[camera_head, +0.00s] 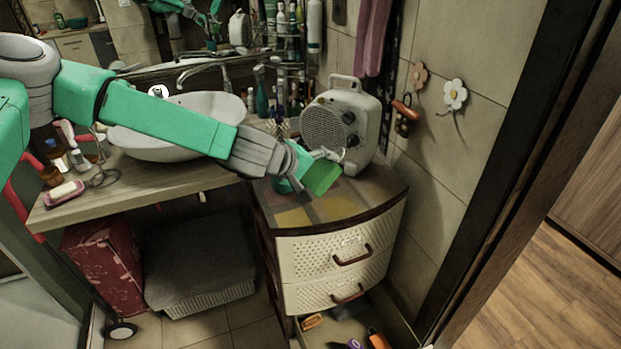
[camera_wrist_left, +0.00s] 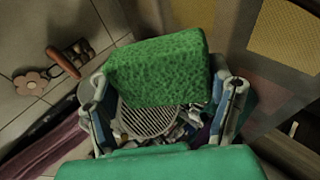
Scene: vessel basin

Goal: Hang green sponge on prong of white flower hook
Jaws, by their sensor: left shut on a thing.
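The green sponge (camera_head: 322,176) is held over the top of the drawer cabinet, in front of the white fan heater. My left gripper (camera_head: 306,170) is shut on it. In the left wrist view the sponge (camera_wrist_left: 156,72) lies between the two fingers of my left gripper (camera_wrist_left: 165,95). The white flower hook (camera_head: 455,94) is on the tiled wall to the right, well apart from the sponge. My right gripper is not in view.
The fan heater (camera_head: 342,125) stands on the cabinet (camera_head: 338,250), close behind the sponge. A brown flower hook (camera_head: 419,76) with an orange-handled item (camera_head: 405,110) hangs left of the white one. A white basin (camera_head: 150,140) is at left. Wall below the hooks is bare.

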